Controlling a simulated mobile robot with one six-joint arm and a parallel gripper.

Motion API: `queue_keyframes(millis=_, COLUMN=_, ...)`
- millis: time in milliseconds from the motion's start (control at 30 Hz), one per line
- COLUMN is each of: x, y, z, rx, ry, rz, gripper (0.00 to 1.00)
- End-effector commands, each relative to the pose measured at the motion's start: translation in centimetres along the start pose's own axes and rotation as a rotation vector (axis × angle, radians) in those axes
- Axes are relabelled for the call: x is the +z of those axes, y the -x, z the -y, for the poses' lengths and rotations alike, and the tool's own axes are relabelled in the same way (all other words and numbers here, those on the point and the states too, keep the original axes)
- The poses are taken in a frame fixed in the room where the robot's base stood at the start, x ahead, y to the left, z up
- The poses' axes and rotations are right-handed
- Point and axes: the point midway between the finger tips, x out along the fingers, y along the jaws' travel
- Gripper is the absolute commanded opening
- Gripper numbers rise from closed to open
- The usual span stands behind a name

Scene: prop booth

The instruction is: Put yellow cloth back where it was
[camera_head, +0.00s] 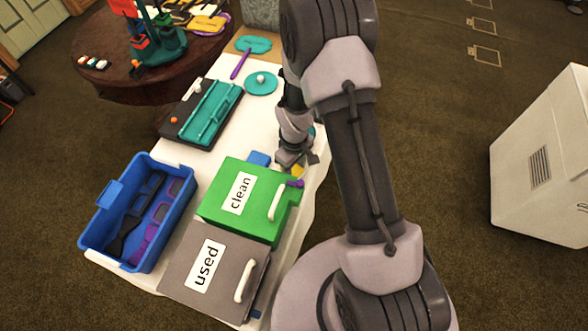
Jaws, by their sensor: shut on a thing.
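My gripper (297,160) reaches down at the far right corner of the green box labelled "clean" (262,174). It is shut on the yellow cloth (298,171), of which only a small patch shows below the fingers. The rest of the cloth is hidden by my gripper. A purple piece (295,184) shows just below the yellow, at the box's right edge, and a blue piece (258,158) at its far edge. The grey box labelled "used" (177,277) stands nearer, beside the green one. Both boxes have white handles.
A blue crate (98,242) with dark and purple glasses-like items stands left of the boxes. A black tray with teal parts (181,125) and a teal disc (261,89) lie farther back. A round brown table (204,54) holds more props. A white cabinet (555,150) stands right.

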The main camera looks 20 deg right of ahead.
Motion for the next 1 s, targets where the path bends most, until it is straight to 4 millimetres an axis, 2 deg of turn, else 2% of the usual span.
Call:
queue_keyframes(millis=233, x=-0.1, y=-0.2, z=0.0, rx=0.001, ry=0.001, rz=-0.002, gripper=0.07)
queue_keyframes(millis=267, x=-0.1, y=-0.2, z=0.0, rx=0.001, ry=0.001, rz=-0.002, gripper=0.46)
queue_keyframes(millis=367, x=-0.1, y=-0.1, z=0.0, rx=0.001, ry=0.001, rz=-0.002, gripper=0.66)
queue_keyframes(millis=633, x=-0.1, y=0.0, z=0.0, rx=0.001, ry=0.001, rz=-0.002, gripper=0.66)
queue_keyframes(millis=733, x=-0.2, y=0.9, z=-0.1, rx=0.002, ry=0.001, rz=-0.003, gripper=0.66)
queue_keyframes(millis=1000, x=-0.2, y=8.5, z=-0.1, rx=0.003, ry=0.001, rz=-0.005, gripper=0.66)
